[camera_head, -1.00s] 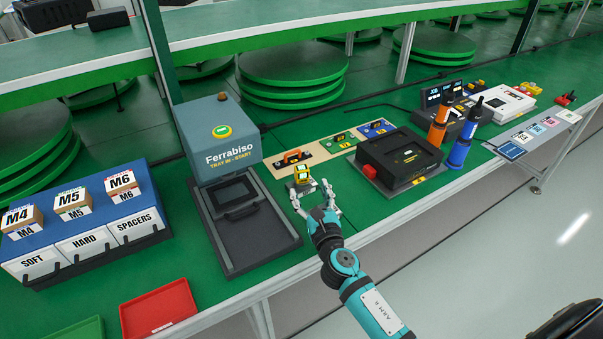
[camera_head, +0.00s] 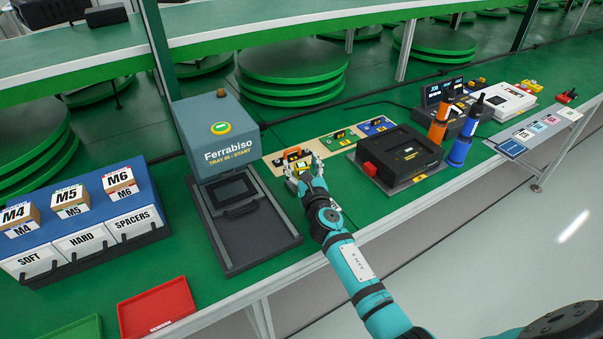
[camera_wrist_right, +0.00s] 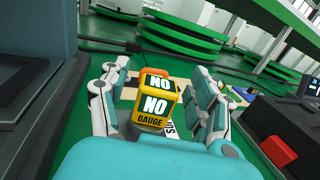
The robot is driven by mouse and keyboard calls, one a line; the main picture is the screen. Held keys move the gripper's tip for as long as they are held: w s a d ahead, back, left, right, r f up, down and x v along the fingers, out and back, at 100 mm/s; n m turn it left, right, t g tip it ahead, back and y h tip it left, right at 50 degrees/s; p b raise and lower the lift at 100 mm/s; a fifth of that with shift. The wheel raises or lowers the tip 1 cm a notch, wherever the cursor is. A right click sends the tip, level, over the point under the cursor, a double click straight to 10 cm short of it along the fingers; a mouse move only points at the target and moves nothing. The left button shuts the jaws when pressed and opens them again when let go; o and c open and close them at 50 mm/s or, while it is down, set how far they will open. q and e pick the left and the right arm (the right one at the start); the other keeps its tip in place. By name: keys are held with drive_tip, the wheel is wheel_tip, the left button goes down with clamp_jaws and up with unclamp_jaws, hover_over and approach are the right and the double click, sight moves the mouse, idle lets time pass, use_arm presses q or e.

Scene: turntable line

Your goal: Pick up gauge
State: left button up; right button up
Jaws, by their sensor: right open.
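The gauge (camera_wrist_right: 154,103) is a yellow block with dark green faces reading "NO" and a "GAUGE" label. In the right wrist view it stands upright between the two fingers of my right gripper (camera_wrist_right: 158,98). The fingers are open, with a visible gap on the gauge's right side; on the left the finger is close to it, and I cannot tell if they touch. In the head view my right gripper (camera_head: 306,171) is over the gauge (camera_head: 302,173), which is partly hidden by the fingers. My left gripper does not show.
The grey Ferrabiso machine (camera_head: 218,139) stands close on the left. A black case with a red block (camera_head: 370,169) is on the right. A board with orange, green and blue pieces (camera_head: 345,137) lies behind. A red tray (camera_head: 158,308) is at the front left.

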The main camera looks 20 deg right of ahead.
drive_tip(key=shift+c, duration=0.4)
clamp_jaws()
drive_tip(key=shift+r, duration=0.1)
